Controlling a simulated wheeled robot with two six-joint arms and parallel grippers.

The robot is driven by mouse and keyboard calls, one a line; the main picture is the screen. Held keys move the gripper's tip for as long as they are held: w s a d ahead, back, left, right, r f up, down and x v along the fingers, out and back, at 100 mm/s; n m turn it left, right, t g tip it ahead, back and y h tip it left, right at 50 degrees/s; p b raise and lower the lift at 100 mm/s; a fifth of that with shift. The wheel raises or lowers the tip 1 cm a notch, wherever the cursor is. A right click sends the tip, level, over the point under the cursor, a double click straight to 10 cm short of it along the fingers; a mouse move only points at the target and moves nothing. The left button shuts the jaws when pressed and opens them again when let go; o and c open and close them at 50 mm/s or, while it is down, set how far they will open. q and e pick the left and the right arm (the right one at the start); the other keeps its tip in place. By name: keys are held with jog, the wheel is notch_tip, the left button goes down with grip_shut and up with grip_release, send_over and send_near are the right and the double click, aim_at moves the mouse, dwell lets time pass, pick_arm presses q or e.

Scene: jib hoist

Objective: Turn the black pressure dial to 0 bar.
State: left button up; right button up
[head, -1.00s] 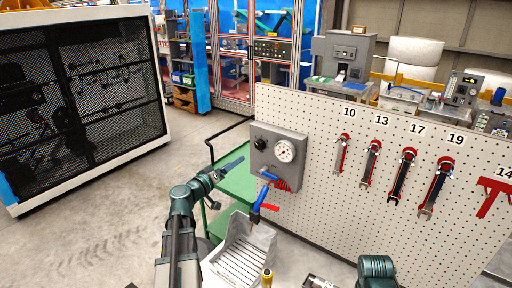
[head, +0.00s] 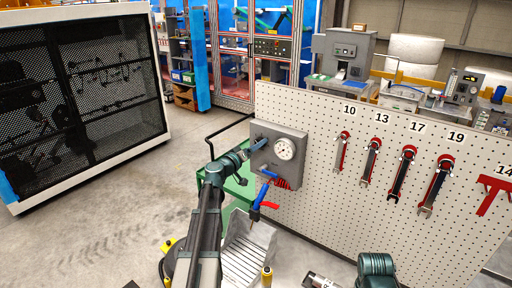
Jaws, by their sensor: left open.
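The grey pressure box (head: 286,174) is mounted at the left end of the white pegboard. Its round white gauge (head: 284,149) faces me. The black pressure dial, to the left of the gauge, is now mostly hidden behind my left gripper. My left gripper (head: 258,145) is open, with its fingers at the dial's place on the box front. I cannot tell whether they touch the dial. My right arm shows only as a dark green part at the bottom right; its gripper is out of view.
A blue air gun (head: 260,194) hangs below the box by the red coiled hose. A grey bin (head: 247,247) stands under it. Wrenches (head: 404,174) hang on the pegboard (head: 330,215) to the right. A green cart (head: 238,187) stands behind my left arm.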

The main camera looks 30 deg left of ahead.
pick_arm(q)
jog(key=shift+w, duration=0.15)
grip_shut()
dwell(0.4)
jog(key=n, duration=0.9)
jog(key=shift+d+r+n, duration=0.1)
jog(key=shift+n, duration=0.5)
dwell(0.4)
grip_release()
